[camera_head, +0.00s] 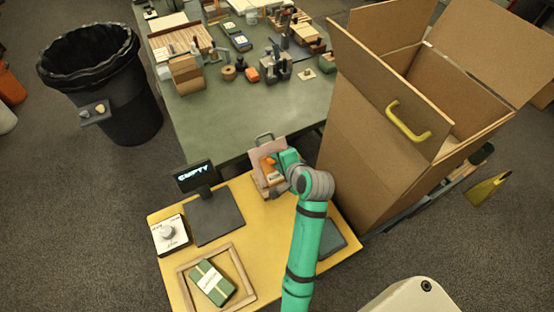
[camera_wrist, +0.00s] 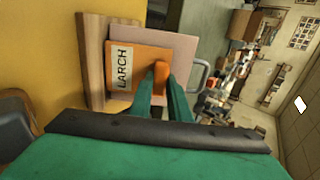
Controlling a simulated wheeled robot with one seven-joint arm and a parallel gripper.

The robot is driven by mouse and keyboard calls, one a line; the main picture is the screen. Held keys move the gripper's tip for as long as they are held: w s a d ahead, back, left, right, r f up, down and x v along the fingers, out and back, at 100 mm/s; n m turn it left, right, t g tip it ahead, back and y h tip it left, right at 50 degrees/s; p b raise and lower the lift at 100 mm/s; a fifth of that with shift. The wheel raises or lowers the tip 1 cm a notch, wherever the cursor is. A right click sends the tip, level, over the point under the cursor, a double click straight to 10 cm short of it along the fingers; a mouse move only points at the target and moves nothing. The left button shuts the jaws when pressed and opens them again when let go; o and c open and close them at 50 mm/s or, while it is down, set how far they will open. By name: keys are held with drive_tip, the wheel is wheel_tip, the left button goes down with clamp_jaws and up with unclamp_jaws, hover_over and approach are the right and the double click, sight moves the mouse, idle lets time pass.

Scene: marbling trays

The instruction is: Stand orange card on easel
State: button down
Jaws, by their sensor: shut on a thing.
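The orange card (camera_wrist: 139,62) has a white label reading LARCH and an orange tab on its face. My gripper (camera_wrist: 160,90) is shut on that tab. The card is in front of the easel's pinkish back panel (camera_wrist: 168,50), with its lower edge at the wooden ledge (camera_wrist: 92,62). I cannot tell whether the card touches the ledge or panel. In the head view, the easel (camera_head: 258,153) stands at the back of the yellow table, and my gripper (camera_head: 286,163) is in front of it, partly hiding the orange card (camera_head: 270,171).
The yellow table (camera_head: 172,285) also holds an EMPTY display (camera_head: 195,175) with a dark plate (camera_head: 215,217), a dial box (camera_head: 171,236) and a wooden tray (camera_head: 247,276) with a green packet (camera_head: 212,284). A tall cardboard box (camera_head: 345,150) stands close on the right.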

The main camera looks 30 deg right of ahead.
drive_tip(key=c, duration=1.6)
unclamp_jaws()
drive_tip(key=v, duration=1)
drive_tip(key=shift+s+r, duration=0.25)
drive_tip(key=shift+s, duration=0.05)
